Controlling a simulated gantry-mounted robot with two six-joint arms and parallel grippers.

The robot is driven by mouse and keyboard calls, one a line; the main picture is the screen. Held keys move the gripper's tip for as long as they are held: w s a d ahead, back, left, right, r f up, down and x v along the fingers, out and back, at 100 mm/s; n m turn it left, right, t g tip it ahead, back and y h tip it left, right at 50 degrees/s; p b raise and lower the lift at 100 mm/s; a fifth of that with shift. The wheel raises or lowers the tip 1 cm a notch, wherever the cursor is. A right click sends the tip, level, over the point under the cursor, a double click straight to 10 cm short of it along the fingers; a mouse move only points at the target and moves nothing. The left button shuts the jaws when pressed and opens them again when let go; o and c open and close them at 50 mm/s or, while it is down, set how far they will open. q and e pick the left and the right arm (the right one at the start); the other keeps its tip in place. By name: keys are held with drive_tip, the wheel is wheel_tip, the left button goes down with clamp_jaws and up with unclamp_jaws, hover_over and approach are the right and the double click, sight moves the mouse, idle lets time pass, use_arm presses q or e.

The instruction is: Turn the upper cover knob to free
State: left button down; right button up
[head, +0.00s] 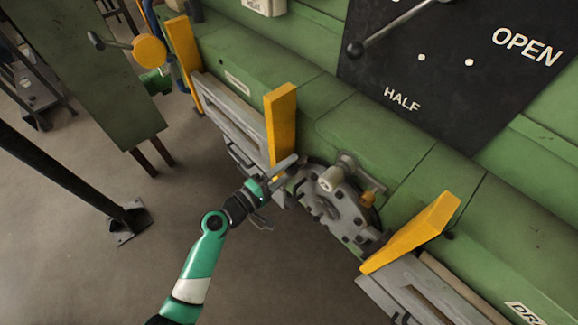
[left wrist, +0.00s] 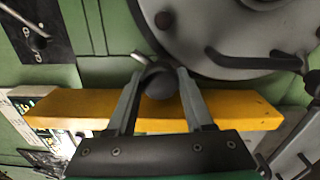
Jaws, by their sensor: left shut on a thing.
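My left gripper (head: 277,180) reaches the front of the green furnace body, between a yellow upright bar and the round grey cover (head: 335,200). In the left wrist view its two fingers (left wrist: 161,70) stand on either side of a dark rounded knob (left wrist: 160,84) and are shut on it. The knob sits in front of the yellow bar, just below the edge of the round cover. The knob's markings and its turn position cannot be made out. In the head view the fingers and arm hide the knob. My right gripper is not in view.
Yellow bars (head: 281,125) stick out on both sides of the cover, one close to my left gripper. A black panel (head: 440,75) with a lever is above. Open floor (head: 120,270) lies at lower left.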

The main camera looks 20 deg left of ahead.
use_arm(q)
drive_tip(key=shift+c, duration=1.7)
unclamp_jaws()
drive_tip(key=v, duration=1.1)
drive_tip(key=shift+s+a+p, duration=0.15)
drive_tip(key=shift+s+p, duration=0.15)
drive_tip(key=shift+p, duration=0.1)
